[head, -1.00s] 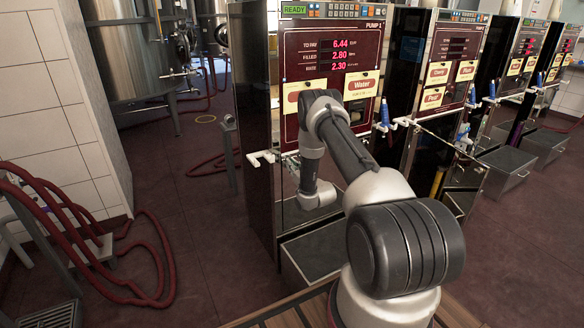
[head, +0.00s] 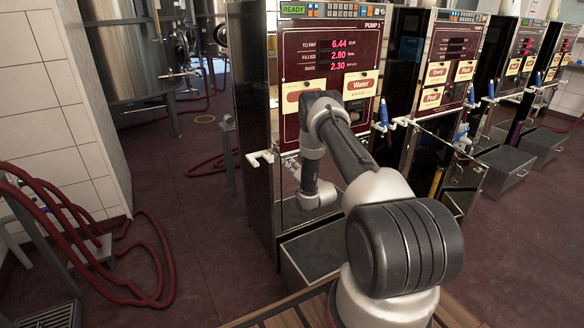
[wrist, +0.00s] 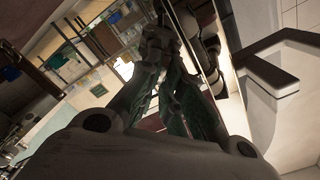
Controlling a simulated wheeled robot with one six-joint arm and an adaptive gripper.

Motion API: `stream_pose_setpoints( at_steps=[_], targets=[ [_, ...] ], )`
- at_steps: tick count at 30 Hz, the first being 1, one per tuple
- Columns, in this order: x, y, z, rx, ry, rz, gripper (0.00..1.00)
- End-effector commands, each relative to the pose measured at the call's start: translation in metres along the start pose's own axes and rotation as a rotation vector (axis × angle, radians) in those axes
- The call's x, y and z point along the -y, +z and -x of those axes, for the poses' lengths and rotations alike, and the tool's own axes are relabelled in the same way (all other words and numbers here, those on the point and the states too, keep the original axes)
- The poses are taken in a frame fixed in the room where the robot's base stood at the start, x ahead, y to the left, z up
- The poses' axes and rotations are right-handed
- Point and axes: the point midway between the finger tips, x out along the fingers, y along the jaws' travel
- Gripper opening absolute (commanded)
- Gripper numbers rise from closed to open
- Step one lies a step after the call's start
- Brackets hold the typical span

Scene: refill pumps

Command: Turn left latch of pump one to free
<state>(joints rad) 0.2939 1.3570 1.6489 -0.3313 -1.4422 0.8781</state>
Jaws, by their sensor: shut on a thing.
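Pump one (head: 333,55) stands ahead in the head view, with a dark red front, a lit READY sign and red figures. My gripper is out of sight behind my wrist in the head view, low at the pump's shiny front. In the wrist view its fingers (wrist: 160,75) come together at the tips, shut on the left latch of the pump. The latch is mostly hidden by the fingers, and I cannot make out its angle.
A white hook-shaped holder (head: 260,158) sticks out at the pump's left; a pale angled bar (wrist: 285,75) is close on the right in the wrist view. A grey drip box (head: 315,252) lies below. More pumps stand to the right. Red hoses (head: 150,260) lie on the floor at left.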

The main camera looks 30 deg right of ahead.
Motion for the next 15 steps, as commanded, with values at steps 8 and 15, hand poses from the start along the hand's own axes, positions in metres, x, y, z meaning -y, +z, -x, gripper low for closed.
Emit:
stream_pose_setpoints(
  at_steps=[8, 15],
  targets=[
    [-0.0026, -0.0006, -0.0001, -0.002, 0.0, -0.261, 0.0],
    [-0.0042, -0.0002, -0.0001, -0.002, 0.0, -0.471, 0.0]
  ],
)
